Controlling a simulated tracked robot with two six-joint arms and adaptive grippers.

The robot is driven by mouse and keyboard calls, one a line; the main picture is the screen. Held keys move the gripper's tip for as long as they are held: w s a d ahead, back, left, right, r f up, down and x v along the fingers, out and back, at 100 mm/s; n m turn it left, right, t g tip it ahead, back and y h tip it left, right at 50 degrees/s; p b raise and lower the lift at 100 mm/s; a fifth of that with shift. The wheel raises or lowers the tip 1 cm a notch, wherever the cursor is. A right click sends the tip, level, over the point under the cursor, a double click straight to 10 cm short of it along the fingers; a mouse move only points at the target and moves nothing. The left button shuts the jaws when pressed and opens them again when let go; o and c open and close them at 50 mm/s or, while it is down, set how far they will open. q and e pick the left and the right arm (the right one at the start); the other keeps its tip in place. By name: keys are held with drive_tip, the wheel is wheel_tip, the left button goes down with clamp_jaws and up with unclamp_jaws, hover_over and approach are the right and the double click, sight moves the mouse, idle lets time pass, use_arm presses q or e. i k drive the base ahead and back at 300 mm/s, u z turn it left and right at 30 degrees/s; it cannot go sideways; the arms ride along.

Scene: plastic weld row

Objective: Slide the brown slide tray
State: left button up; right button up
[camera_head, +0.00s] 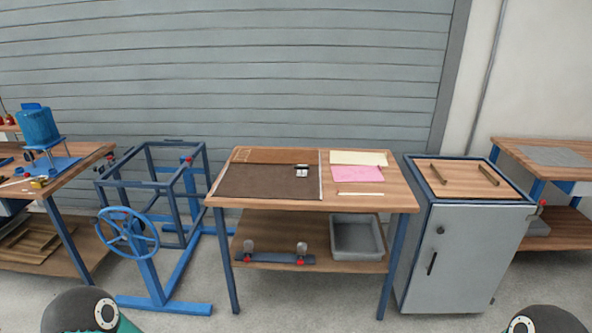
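A flat dark brown panel (255,183) lies on the left half of the middle workbench top. A reddish-brown strip (285,156) runs along its back edge, with a pale outline at its left end. I cannot tell for certain which of these is the slide tray. A small black-and-white piece (302,171) sits on the panel near its right edge. A thin light strip (320,176) borders the panel on the right. Only rounded parts of my arms show at the bottom corners; both grippers are out of the picture.
The middle workbench (398,196) also holds pink paper (357,173), cream paper (358,157) and a pale stick (360,194). Its lower shelf bears a grey bin (357,255). A blue frame with a handwheel (128,234) stands left, a grey cabinet (465,255) right.

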sight(302, 158)
drive_tip(key=z, duration=0.3)
drive_tip(key=i, duration=1.6)
drive_tip(key=z, duration=0.15)
